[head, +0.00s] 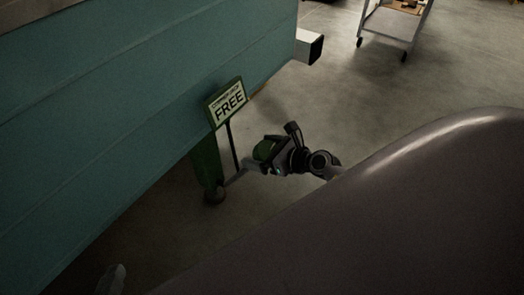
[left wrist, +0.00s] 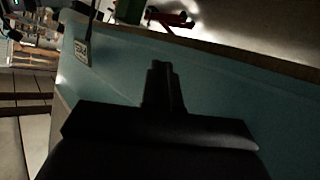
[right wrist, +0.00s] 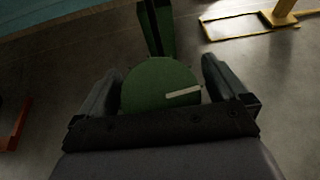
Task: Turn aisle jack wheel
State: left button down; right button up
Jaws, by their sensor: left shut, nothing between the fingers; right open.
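The jack wheel is a green disc (right wrist: 158,84) with a pale bar on its face. In the right wrist view it sits between the fingers of my open right gripper (right wrist: 163,70); whether they touch it is unclear. A green jack post (head: 207,168) stands beside the camper, also visible beyond the wheel in the right wrist view (right wrist: 156,28). My left gripper (left wrist: 163,72) is shut and empty, in front of a teal panel.
A green sign (head: 229,103) reading "FREE" stands by the post. The teal camper wall (head: 130,90) fills the left. A white cart (head: 395,25) stands at the back. A yellow frame (right wrist: 250,30) and a red object (right wrist: 15,125) lie either side of the wheel. Floor between is clear.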

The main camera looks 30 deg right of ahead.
jog(key=shift+c, duration=0.3)
